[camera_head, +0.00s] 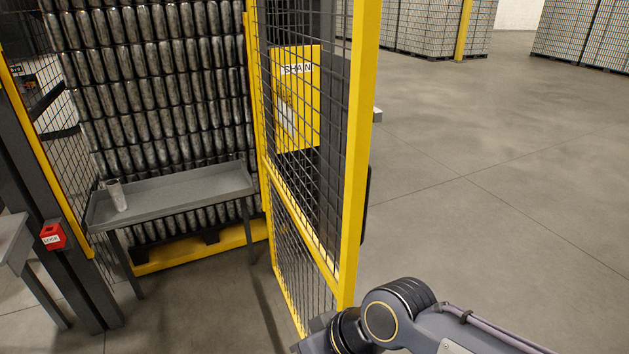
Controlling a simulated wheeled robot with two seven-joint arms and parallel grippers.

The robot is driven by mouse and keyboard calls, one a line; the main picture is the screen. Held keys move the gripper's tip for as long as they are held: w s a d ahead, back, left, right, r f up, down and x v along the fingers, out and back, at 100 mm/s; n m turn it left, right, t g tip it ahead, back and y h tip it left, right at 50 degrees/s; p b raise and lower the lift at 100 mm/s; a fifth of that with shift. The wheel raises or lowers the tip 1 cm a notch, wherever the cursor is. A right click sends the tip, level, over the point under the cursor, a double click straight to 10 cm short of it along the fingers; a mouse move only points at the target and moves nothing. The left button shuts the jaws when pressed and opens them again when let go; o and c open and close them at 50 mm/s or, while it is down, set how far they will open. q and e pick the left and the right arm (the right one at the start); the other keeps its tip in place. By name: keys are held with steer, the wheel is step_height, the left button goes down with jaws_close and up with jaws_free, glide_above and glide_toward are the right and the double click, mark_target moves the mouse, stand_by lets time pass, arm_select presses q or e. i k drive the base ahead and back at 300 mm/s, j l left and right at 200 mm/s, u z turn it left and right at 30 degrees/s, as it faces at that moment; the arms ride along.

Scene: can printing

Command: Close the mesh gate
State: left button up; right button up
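The mesh gate (357,150) has a yellow frame with dark wire mesh and a middle rail. It stands swung open in the middle of the head view, with its free edge towards me. My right arm comes in from the lower right. Its gripper (318,332) is at the gate's lower free edge, at the bottom of the picture. The fingers are mostly hidden, so I cannot tell whether they touch or hold the frame. A red lock box (53,236) sits on the dark post at the left of the opening. My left gripper is out of view.
Inside the opening, a grey tray table (175,192) carries one can (117,196) before a tall stack of cans (160,90). A grey table (12,240) stands at the left edge. Wrapped pallets (430,25) are far back; the floor at right is clear.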

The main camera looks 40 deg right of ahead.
mark_target(347, 90)
steer(key=k+l, duration=0.1)
steer(key=l, duration=1.2)
steer(key=k+l, duration=0.15)
steer(key=l, duration=1.15)
steer(key=l+z, duration=0.2)
steer(key=z, duration=0.3)
steer(key=j+z, duration=0.2)
steer(key=z, duration=0.25)
